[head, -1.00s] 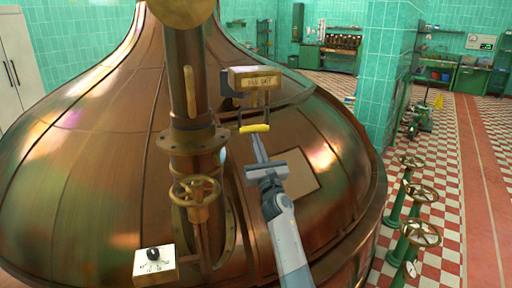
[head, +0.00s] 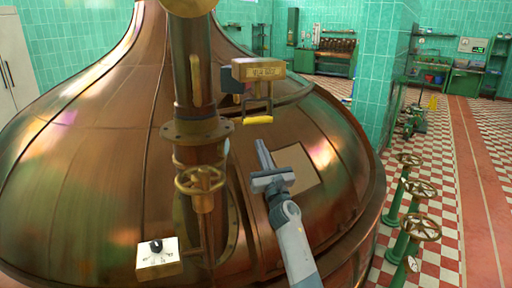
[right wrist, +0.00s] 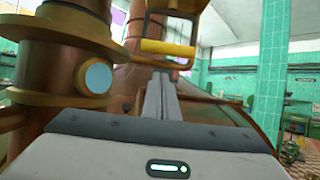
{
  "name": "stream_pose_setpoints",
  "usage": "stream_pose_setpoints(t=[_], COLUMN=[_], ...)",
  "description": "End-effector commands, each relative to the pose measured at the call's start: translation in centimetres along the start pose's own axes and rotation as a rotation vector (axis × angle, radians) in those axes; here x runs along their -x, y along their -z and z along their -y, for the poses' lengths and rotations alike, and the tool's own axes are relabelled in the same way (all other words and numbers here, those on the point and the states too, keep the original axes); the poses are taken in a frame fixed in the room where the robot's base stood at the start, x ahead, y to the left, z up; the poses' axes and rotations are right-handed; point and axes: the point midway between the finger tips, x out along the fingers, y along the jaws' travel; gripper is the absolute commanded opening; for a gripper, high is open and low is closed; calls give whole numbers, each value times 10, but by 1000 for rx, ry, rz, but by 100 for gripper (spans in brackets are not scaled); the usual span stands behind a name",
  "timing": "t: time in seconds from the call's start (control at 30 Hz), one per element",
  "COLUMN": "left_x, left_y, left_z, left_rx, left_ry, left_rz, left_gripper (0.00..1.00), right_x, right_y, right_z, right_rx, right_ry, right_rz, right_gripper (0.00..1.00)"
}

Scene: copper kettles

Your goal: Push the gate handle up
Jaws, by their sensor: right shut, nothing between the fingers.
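The gate handle is a yellow grip (head: 257,120) on a dark frame, hanging below a brass box with a lettered label (head: 258,69) on the copper kettle (head: 90,170). The yellow grip also shows in the right wrist view (right wrist: 168,48), above my fingertips. My right gripper (head: 262,148) is shut and empty. In the head view its fingertips point up, a little below the yellow grip, with a gap between them. It also shows in the right wrist view (right wrist: 161,85). My left gripper is not in view.
A vertical copper pipe (head: 194,85) with a brass handwheel (head: 201,181) stands left of the handle. A white dial box (head: 158,257) is at lower left. Green valve posts (head: 395,205) line the checkered floor at right.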

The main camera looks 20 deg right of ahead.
Motion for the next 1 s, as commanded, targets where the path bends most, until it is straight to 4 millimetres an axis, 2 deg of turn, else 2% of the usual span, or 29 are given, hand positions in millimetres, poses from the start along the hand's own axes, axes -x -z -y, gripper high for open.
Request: stream_pose_setpoints(t=[0.13,0.3,0.5,0.67,1.0], left_x=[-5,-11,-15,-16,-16], left_y=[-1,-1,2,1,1], left_z=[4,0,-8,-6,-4], left_rx=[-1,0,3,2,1], left_ry=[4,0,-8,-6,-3], left_rz=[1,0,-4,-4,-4], left_gripper=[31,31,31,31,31], right_x=[28,58,81,87,88], right_y=[1,1,0,-1,-1], right_z=[1,0,0,0,0], right_rx=[4,2,0,-1,-1], right_ry=[0,-1,0,0,1], right_rz=[-1,-1,-1,0,-1], right_gripper=[0,0,0,0,0])
